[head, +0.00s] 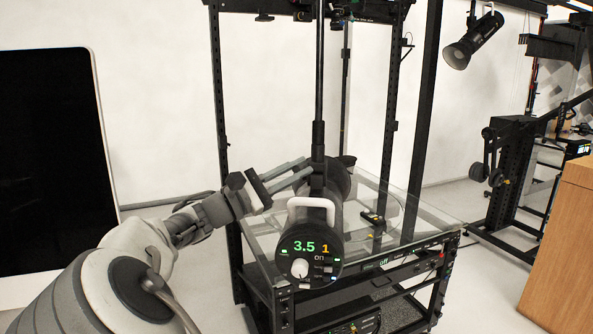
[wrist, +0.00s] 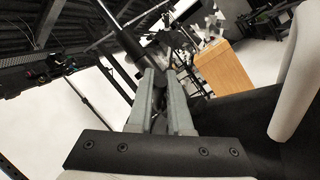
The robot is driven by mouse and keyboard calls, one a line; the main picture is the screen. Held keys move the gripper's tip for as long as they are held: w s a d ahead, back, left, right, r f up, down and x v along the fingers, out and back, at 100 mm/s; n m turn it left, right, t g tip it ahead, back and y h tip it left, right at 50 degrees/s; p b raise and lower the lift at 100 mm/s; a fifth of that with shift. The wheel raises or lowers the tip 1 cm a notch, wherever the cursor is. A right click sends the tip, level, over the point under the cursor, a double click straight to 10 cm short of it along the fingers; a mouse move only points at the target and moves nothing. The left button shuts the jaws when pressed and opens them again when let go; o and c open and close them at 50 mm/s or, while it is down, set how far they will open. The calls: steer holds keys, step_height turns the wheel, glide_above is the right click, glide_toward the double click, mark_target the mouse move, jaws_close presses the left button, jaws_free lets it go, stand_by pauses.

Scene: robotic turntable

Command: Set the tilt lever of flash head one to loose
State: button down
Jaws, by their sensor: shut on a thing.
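Flash head one (head: 335,222) is a black cylinder hanging from a vertical black pole (head: 319,80). Its rear panel faces me with a green 3.5, an orange 1, the word "on", a white knob (head: 300,268) and a white handle (head: 311,203). My gripper (head: 306,170) reaches in from the left to the bracket just above the head. In the wrist view, my gripper (wrist: 160,78) is shut on a small dark part, the tilt lever (wrist: 159,98), between its grey fingers. The fingers hide most of the lever, so its setting cannot be read.
A glass-topped turntable rack (head: 425,222) with black posts stands behind and below the head. A monitor (head: 45,160) is at the left and a wooden cabinet (head: 560,240) at the right. Another lamp (head: 473,40) hangs at the upper right.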

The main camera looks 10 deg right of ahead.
steer(key=shift+f, duration=0.15)
stand_by(0.3)
steer(key=shift+s+a+f+m+h+b, duration=0.15)
steer(key=shift+f+m+h+b, duration=0.55)
steer(key=shift+b, duration=0.55)
steer(key=m+g+b, duration=0.1)
steer(key=f+m+h+b, duration=0.1)
steer(key=m, duration=0.1)
steer(key=shift+s+g+b, duration=0.2)
steer(key=shift+g+b, duration=0.2)
steer(key=shift+f+m+g+h+b, duration=0.3)
steer(key=shift+m+g+h+b, duration=0.15)
steer(key=shift+m+g+b, duration=0.5)
steer(key=shift+f+m+g+h+b, duration=0.35)
steer(key=shift+m+g, duration=0.3)
steer(key=shift+m, duration=0.6)
steer(key=shift+f+m+g+h+b, duration=0.2)
steer(key=shift+m+g+h+b, duration=0.35)
steer(key=shift+m+g, duration=0.4)
steer(key=shift+m, duration=0.35)
steer(key=c, duration=0.8)
jaws_free()
steer(key=shift+c, duration=0.2)
